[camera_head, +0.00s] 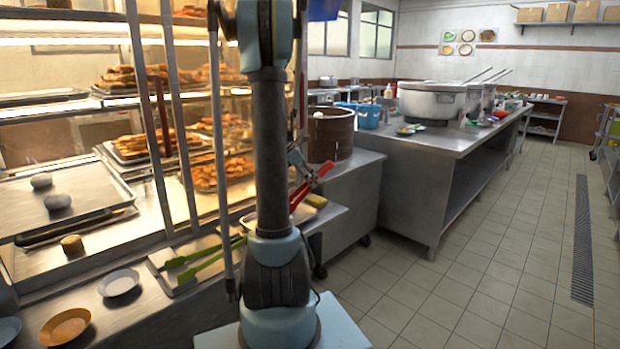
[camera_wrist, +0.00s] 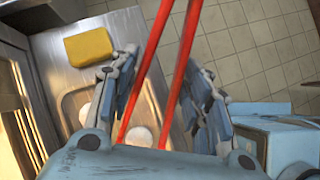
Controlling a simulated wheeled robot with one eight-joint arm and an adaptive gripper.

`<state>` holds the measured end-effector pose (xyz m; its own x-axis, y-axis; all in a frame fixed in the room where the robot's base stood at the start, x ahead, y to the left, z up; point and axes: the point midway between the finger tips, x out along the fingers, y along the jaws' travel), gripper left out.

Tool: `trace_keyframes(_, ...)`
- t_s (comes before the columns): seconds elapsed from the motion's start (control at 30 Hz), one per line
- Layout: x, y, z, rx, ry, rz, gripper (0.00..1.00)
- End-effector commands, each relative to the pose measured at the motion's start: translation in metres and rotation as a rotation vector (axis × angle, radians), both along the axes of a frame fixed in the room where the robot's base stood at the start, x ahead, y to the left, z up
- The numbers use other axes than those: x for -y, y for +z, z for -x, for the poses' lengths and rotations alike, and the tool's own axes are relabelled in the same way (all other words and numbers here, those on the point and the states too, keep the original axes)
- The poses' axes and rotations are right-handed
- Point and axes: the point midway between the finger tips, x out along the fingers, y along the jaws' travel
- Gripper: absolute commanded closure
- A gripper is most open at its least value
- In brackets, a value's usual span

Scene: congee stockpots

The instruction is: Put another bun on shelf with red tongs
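The red tongs (camera_head: 299,195) are in my gripper (camera_head: 303,172), just right of my arm in the head view. In the wrist view my gripper's fingers (camera_wrist: 160,98) lie along both outer sides of the tongs (camera_wrist: 171,70), whose two arms are spread. Two pale buns, a nearer one (camera_wrist: 140,135) and another (camera_wrist: 84,113), lie in a metal tray (camera_wrist: 72,97) below; my gripper partly hides them. The lit shelf (camera_head: 110,185) at left holds a tray with two greyish buns, one (camera_head: 41,181) behind the other (camera_head: 57,201).
Green tongs (camera_head: 205,262) lie on a counter tray beside the shelf's uprights. A yellow block (camera_wrist: 89,47) sits by the bun tray. A wooden steamer (camera_head: 330,134) stands behind my gripper. Small plates (camera_head: 118,283) line the front counter. The floor (camera_head: 470,270) at right is clear.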

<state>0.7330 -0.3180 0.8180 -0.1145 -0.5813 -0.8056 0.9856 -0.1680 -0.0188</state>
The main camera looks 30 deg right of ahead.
Motion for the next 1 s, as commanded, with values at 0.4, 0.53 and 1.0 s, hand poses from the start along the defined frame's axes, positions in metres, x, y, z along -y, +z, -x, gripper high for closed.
trace_keyframes(0.4,0.000,-0.017,0.000,0.000,0.000,0.000,0.58)
trace_keyframes(0.53,0.000,-0.022,0.000,0.000,0.000,0.000,0.58)
trace_keyframes(1.0,0.000,-0.036,0.000,0.000,0.000,0.000,0.58)
